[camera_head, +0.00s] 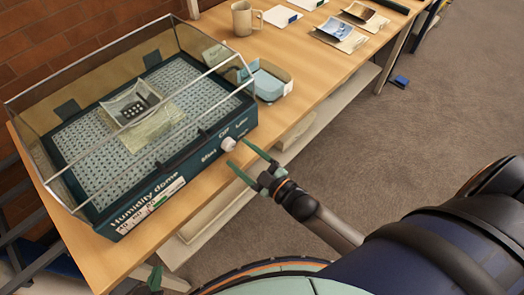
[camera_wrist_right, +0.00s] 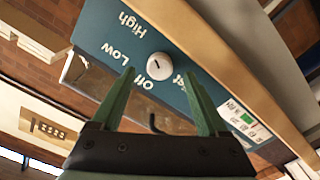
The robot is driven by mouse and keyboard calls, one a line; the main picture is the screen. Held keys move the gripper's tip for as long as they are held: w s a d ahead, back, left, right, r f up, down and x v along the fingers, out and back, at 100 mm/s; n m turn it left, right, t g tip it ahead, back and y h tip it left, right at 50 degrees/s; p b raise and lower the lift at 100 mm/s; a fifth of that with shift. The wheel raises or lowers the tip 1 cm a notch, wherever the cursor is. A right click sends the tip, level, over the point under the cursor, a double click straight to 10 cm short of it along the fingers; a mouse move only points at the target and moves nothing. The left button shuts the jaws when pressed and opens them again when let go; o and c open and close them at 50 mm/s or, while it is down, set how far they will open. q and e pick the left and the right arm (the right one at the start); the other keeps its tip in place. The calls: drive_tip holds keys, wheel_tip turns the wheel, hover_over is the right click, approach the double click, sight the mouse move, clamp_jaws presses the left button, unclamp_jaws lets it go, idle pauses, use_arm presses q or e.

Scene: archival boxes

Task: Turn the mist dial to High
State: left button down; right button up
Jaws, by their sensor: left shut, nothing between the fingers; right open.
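The humidity dome (camera_head: 120,200) is a dark teal box with a clear framed cover on the wooden table. Its white round mist dial (camera_head: 228,144) is on the front face, and it also shows in the right wrist view (camera_wrist_right: 158,64). Off, Low and High are printed near the dial. I cannot tell clearly where its mark points. My right gripper (camera_head: 238,152) is open in front of the dial, its green fingertips (camera_wrist_right: 159,74) either side of it in the wrist view; contact is unclear. My left gripper (camera_head: 155,278) shows only as a shut green tip at the bottom edge, away from the dome.
Inside the dome lies a curled photo (camera_head: 131,103) on a pale sheet. A small tray (camera_head: 283,88) with blue contents stands beside the dome. A mug (camera_head: 243,18) and several prints (camera_head: 336,32) lie further along the table (camera_head: 300,60). Room in front of the table is free.

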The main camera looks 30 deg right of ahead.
drive_tip(key=v, duration=0.9)
drive_tip(key=shift+s+b, duration=0.15)
drive_tip(key=shift+b, duration=0.15)
drive_tip(key=shift+d, duration=0.1)
drive_tip(key=s+a+f+m+g+h, duration=0.1)
drive_tip(key=s+f+m+g+h, duration=0.3)
drive_tip(key=s+f+m+g, duration=0.3)
wheel_tip(320, 180, down, 3)
drive_tip(key=shift+f+m+g, duration=0.2)
drive_tip(key=shift+m+g, duration=0.2)
drive_tip(key=shift+m, duration=0.4)
